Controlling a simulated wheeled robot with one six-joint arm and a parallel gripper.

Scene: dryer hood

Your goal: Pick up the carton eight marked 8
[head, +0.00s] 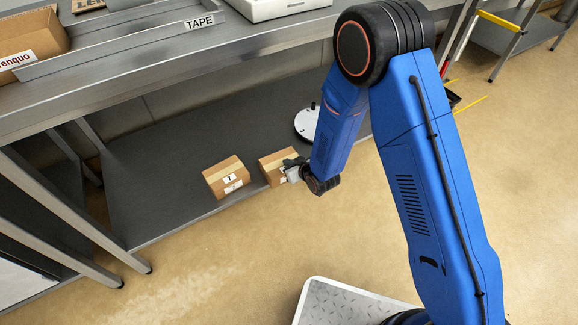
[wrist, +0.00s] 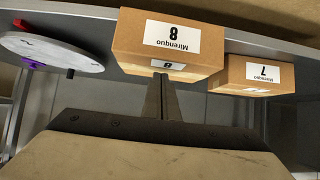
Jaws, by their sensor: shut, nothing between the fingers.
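The carton marked 8 (head: 275,166) is a brown box with a tape strip, on the lower shelf of the bench. In the wrist view the carton marked 8 (wrist: 130,40) is upside down, with a "Mirenquo 8" label on its near face. My gripper (head: 288,170) is at its right side in the head view and partly covers it. In the wrist view my gripper's fingers (wrist: 163,82) are shut together and empty, with the tips right in front of the carton's lower label. I cannot tell whether they touch it.
A carton marked 7 (head: 226,176) stands close beside it, on the left in the head view; it also shows in the wrist view (wrist: 262,74). A round white disc-shaped object (head: 306,122) is behind. The bench top (head: 215,47) overhangs the lower shelf (head: 150,205). The shelf's left part is clear.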

